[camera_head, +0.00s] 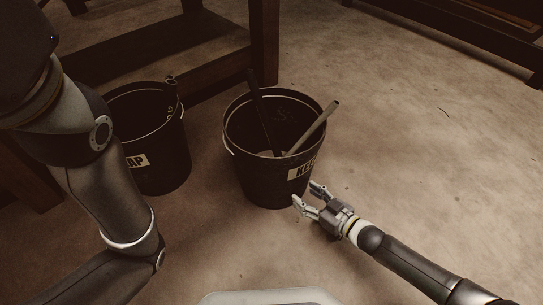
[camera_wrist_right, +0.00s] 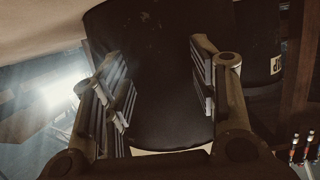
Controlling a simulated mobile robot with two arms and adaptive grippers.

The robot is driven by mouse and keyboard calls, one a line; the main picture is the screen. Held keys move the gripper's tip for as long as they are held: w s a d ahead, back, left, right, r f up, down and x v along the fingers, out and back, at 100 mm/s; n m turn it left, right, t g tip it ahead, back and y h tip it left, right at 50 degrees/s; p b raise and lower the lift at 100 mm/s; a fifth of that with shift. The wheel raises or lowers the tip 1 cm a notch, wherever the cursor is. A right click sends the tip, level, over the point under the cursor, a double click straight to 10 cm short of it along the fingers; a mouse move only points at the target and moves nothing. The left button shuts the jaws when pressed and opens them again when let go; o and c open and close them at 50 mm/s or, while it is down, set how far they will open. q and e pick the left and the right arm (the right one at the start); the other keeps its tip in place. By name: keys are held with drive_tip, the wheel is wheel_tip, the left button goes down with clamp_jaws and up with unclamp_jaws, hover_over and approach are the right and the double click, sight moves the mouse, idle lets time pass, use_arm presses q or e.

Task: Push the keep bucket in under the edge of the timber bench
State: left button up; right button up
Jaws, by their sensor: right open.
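My right gripper (camera_head: 308,194) is open, low beside the bucket's near right side. In the right wrist view the bucket's dark wall (camera_wrist_right: 160,75) fills the space beyond the two open fingers (camera_wrist_right: 165,90); I cannot tell whether they touch it. My left gripper is out of frame; only its arm shows at left.
A second black bucket (camera_head: 163,165), its label ending in "AP", stands left of the keep bucket, partly behind my left arm. A low wooden shelf (camera_head: 150,50) lies behind. Open concrete floor (camera_head: 420,150) extends to the right. Another dark wooden frame (camera_head: 450,30) stands at the upper right.

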drive_tip(key=shift+w+a, duration=0.15)
drive_tip(key=shift+w, duration=0.05)
idle(0.3)
drive_tip(key=shift+r+b+x, duration=0.25)
drive_tip(key=shift+x, duration=0.7)
drive_tip(key=shift+r+b+x, duration=0.2)
drive_tip(key=shift+b+x, duration=0.05)
drive_tip(key=shift+x, duration=0.75)
drive_tip(key=shift+r+b+x, duration=0.25)
drive_tip(key=shift+x, duration=0.7)
drive_tip(key=b, duration=0.3)
approach(253, 150)
drive_tip(key=shift+w+a+f+b, duration=0.4)
drive_tip(key=shift+w+f, duration=0.2)
drive_tip(key=shift+f, duration=0.3)
drive_tip(key=shift+r+x, duration=0.25)
drive_tip(key=shift+x, duration=0.7)
drive_tip(key=shift+r+x, duration=0.2)
drive_tip(key=shift+x, duration=0.75)
drive_tip(key=shift+r+x, duration=0.25)
drive_tip(key=shift+x, duration=0.75)
drive_tip(key=shift+w+a, duration=0.1)
